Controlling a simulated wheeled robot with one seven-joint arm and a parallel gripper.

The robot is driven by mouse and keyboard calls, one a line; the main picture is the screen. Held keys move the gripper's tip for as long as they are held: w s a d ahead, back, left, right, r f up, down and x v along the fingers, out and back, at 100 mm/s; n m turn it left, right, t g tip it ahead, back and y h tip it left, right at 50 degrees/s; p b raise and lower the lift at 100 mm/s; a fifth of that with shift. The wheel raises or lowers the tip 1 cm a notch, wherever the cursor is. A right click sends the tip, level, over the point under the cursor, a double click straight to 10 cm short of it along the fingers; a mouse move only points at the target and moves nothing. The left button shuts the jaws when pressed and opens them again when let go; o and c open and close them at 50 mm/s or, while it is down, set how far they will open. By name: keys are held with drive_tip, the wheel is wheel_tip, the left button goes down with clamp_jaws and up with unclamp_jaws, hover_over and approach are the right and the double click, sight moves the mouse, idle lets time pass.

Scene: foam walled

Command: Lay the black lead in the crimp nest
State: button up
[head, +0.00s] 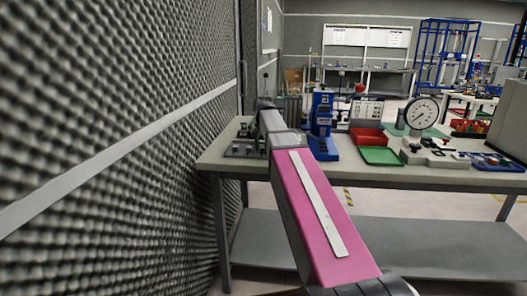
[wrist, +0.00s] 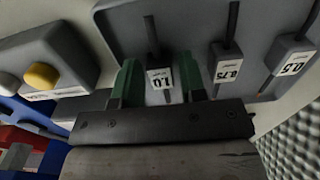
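In the wrist view a grey plate (wrist: 197,25) carries grey blocks with white labels reading 1.0, 0.75 and 0.5. A thin black lead (wrist: 151,30) runs up from the 1.0 block (wrist: 160,78); similar dark leads show at the 0.75 block (wrist: 228,65) and the 0.5 block (wrist: 292,62). My gripper (wrist: 160,85) has its green fingers on either side of the 1.0 block, apart, with a narrow gap at the right finger. Its grip on the lead is not visible. In the head view my arm hides the gripper. I cannot pick out the crimp nest.
A blue press (head: 322,125) stands right of my arm on the table (head: 430,178). A foam wall (head: 110,150) is close on the left. A yellow button (wrist: 41,76) shows in the wrist view.

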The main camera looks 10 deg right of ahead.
drive_tip(key=c, duration=0.6)
drive_tip(key=shift+r, duration=0.1)
